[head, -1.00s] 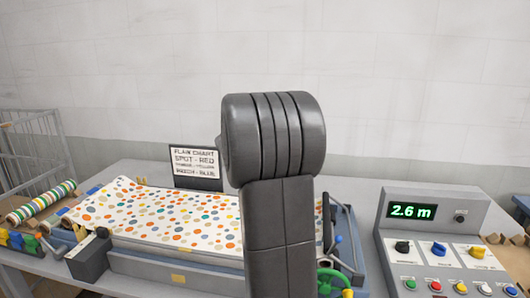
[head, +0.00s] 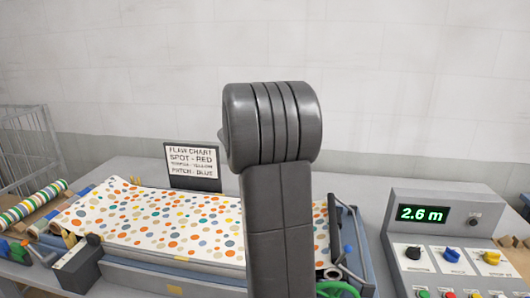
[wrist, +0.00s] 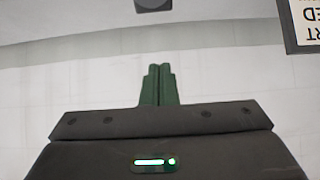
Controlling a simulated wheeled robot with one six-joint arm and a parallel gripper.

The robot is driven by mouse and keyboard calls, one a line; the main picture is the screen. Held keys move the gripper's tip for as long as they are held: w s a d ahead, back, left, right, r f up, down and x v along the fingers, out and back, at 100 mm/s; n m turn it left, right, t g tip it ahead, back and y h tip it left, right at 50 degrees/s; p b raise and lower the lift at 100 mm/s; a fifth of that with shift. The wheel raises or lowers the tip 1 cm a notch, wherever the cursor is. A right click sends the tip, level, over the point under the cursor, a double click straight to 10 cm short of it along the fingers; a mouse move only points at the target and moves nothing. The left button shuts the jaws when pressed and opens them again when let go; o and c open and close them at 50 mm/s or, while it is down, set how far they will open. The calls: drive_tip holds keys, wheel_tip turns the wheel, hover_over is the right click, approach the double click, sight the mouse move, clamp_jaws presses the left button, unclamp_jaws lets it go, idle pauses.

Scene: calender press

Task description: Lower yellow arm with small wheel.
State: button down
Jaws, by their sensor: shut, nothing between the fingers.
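A small yellow piece (head: 69,239) shows beside the dark box at the left end of the machine in the head view. I cannot tell whether it is the yellow arm, and I make out no small wheel on it. My gripper (wrist: 159,72) shows in the wrist view, its green fingers together and empty, against a pale wall. My grey arm stands in the middle of the head view and hides part of the machine. The gripper itself is not visible there.
Dotted sheet (head: 160,222) covers the machine bed. A flaw chart sign (head: 192,165) stands behind it; its corner shows in the wrist view (wrist: 303,25). A control console (head: 455,207) reading 2.6 m is at right. A green wheel (head: 338,289) sits low beside my arm. A striped roll (head: 33,202) is at left.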

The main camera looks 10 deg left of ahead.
drive_tip(key=w+f, duration=0.1)
drive_tip(key=f, duration=0.1)
drive_tip(key=w+f+p, duration=0.1)
drive_tip(key=f, duration=0.1)
drive_tip(key=w+f, duration=0.1)
drive_tip(key=f, duration=0.2)
drive_tip(key=shift+w, duration=0.3)
drive_tip(key=shift+s+f, duration=0.15)
drive_tip(key=shift+f, duration=0.2)
drive_tip(key=shift+s, duration=0.1)
drive_tip(key=shift+s+f+b, duration=0.1)
drive_tip(key=shift+f+b, duration=0.1)
drive_tip(key=shift+b, duration=0.6)
drive_tip(key=shift+s+b, duration=0.1)
drive_tip(key=shift+b, duration=0.4)
